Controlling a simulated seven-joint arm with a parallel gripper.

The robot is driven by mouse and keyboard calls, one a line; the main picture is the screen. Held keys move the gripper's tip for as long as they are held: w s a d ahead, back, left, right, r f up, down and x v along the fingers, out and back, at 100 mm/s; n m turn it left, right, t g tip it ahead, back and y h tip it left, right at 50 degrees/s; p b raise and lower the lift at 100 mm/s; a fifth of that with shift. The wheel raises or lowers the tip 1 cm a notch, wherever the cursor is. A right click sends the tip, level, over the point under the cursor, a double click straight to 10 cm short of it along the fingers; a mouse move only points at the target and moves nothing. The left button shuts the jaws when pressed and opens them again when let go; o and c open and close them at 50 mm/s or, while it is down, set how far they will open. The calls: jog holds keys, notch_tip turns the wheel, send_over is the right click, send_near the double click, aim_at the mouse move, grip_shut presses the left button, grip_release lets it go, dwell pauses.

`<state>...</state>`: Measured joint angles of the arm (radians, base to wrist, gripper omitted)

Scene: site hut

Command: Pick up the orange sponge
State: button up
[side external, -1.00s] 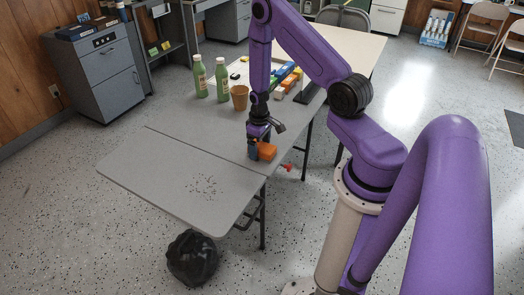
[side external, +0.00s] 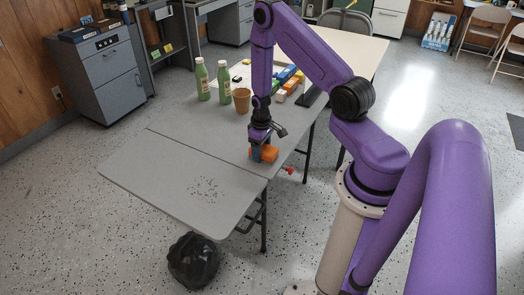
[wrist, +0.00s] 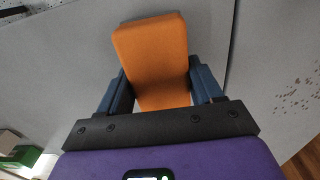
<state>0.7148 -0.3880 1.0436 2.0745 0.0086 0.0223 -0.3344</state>
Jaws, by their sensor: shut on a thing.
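The orange sponge (side external: 270,154) is a block near the right edge of the grey table, and my gripper (side external: 258,153) is right at it, pointing down. In the wrist view the sponge (wrist: 152,55) sits between my two blue fingers, and my gripper (wrist: 160,88) is shut on it. The far end of the sponge sticks out beyond the fingers.
Behind my gripper stand a brown cup (side external: 241,101) and two green bottles (side external: 223,82). Coloured blocks (side external: 287,75) lie farther back. Crumbs (side external: 204,187) are scattered on the front of the table (side external: 145,165). A black trash bag (side external: 193,260) is on the floor.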

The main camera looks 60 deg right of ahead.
jog(key=shift+r, duration=4.8)
